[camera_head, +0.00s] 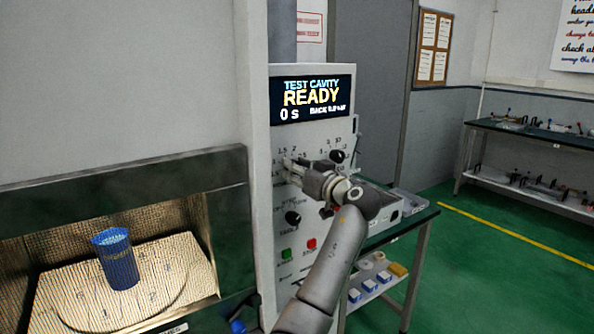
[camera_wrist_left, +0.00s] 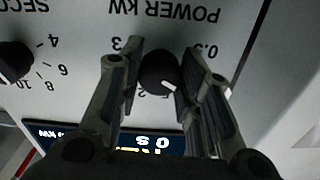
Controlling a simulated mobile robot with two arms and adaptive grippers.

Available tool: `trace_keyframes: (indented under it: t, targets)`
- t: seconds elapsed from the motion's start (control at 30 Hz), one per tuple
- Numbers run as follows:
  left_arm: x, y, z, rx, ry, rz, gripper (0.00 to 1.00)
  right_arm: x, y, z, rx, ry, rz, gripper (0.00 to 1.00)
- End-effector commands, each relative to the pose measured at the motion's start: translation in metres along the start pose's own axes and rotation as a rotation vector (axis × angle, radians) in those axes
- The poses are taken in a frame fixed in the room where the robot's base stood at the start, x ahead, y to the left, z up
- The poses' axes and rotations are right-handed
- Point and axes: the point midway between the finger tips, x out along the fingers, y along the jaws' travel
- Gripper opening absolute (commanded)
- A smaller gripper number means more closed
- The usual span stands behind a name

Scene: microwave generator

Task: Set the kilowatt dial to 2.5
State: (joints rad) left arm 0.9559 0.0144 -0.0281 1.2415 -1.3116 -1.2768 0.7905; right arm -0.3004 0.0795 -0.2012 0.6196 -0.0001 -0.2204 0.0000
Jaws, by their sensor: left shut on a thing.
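The kilowatt dial is a round black knob (camera_wrist_left: 158,72) under the upside-down "POWER KW" label in the left wrist view. A white mark on its rim points to the lower right of that picture, on the 0.5 side and away from the 3. The number at the mark is hidden by a finger. My left gripper (camera_wrist_left: 158,85) has a finger on each side of the knob and is shut on it. In the head view my left gripper (camera_head: 300,172) is at the panel and covers the dial. My right gripper is not in view.
The control panel's display (camera_head: 312,99) reads "READY" and "0 s". A seconds knob (camera_head: 337,156) is close right of the gripper. Below are another knob (camera_head: 293,217), a green button (camera_head: 286,254) and a red button (camera_head: 311,244). A blue cup (camera_head: 117,258) stands in the cavity.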

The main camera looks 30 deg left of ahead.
Motion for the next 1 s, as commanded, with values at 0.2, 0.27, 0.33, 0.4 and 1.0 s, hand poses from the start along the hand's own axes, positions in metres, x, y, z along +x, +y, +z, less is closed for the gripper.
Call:
trace_keyframes:
  t: [0.2,0.27,0.33,0.4,1.0]
  targets:
    - [0.0,0.0,0.0,0.176,-0.001,0.0,0.09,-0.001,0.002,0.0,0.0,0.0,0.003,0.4]
    - [0.0,0.0,-0.001,0.233,-0.001,0.0,0.09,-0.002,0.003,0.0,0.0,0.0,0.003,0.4]
    - [0.0,0.0,-0.001,0.301,-0.001,0.0,0.09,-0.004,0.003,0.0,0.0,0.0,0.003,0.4]
    - [0.0,0.0,-0.001,0.368,0.0,0.0,0.09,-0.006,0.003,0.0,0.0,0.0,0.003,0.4]
    - [0.0,-0.001,-0.003,0.94,0.0,0.001,0.09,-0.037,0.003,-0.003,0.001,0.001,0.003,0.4]
